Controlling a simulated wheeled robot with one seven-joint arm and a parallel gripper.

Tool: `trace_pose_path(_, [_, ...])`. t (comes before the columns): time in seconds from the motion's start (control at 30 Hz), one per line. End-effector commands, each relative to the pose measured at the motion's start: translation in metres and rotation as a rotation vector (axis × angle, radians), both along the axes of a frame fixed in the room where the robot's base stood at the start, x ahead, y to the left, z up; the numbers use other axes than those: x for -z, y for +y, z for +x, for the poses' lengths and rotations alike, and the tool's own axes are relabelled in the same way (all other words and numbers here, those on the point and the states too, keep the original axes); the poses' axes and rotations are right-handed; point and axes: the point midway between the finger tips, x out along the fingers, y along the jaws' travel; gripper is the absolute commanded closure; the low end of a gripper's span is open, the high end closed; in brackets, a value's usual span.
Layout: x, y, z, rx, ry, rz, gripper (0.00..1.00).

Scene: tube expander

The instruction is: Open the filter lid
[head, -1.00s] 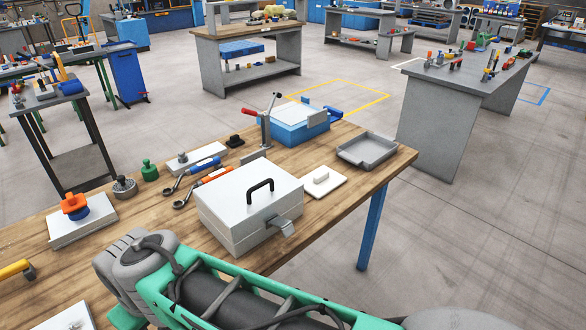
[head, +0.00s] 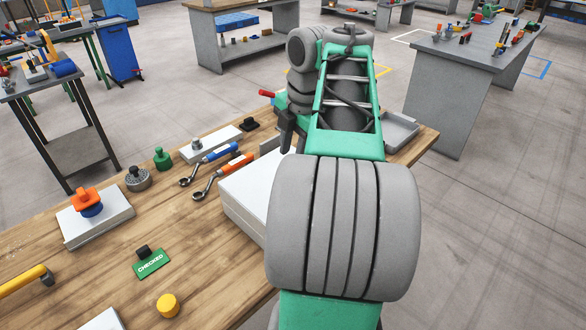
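The white lidded box (head: 243,203), which looks like the filter box, sits on the wooden table. Only its left side and a strip of its top show; my green and grey arm covers the rest, including the black lid handle and front metal latch seen earlier. The lid looks closed in the part that shows. My gripper is at the far end of the arm; a dark part (head: 287,128) beyond the box's back edge may be its finger. Whether it is open or shut is hidden, and no contact with the box shows.
Two wrenches, one blue (head: 212,156) and one orange (head: 225,173), lie left of the box. A red lever tip (head: 266,93) shows behind it. A grey tray (head: 401,131) lies right of my arm. A green "CHECKED" block (head: 151,263) and yellow knob (head: 167,305) stand front left.

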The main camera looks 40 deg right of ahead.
Motion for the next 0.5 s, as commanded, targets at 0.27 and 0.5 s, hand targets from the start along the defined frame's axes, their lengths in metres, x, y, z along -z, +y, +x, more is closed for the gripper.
trace_pose_path(0.27, [0.032, -0.011, 0.0, -0.071, 0.005, -0.021, 0.66])
trace_pose_path(0.5, [0.067, -0.01, 0.009, -0.07, 0.004, -0.021, 0.66])
